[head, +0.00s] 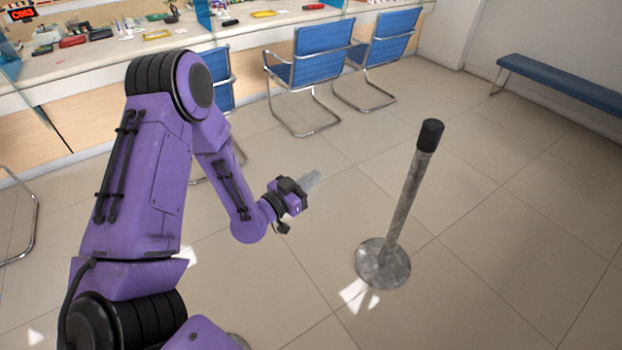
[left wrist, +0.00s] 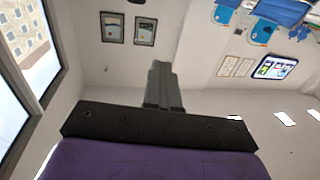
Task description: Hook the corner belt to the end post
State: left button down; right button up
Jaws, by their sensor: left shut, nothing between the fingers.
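A grey metal post (head: 407,205) with a black cap stands upright on a round base in the head view, right of centre. It is the only post that shows clearly, and no belt can be seen on it. My left gripper (head: 313,180) is to the left of the post, apart from it, with its fingers pointing right. In the left wrist view its fingers (left wrist: 163,88) are closed together with nothing between them. No belt shows in either view. My right gripper is not in view.
A long counter (head: 170,45) with small items runs along the back left. Blue chairs (head: 318,55) with metal frames stand before it. A blue bench (head: 570,85) is at the right wall. The tiled floor around the post is clear.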

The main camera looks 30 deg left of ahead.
pick_arm(q)
jog(key=c, duration=1.2)
grip_release()
jog(key=s+a+b, duration=0.2)
jog(key=s+b, duration=0.1)
jog(key=s, duration=0.7)
jog(key=shift+s+b, duration=0.15)
jog(key=shift+b, duration=0.15)
jog(key=shift+o, duration=0.4)
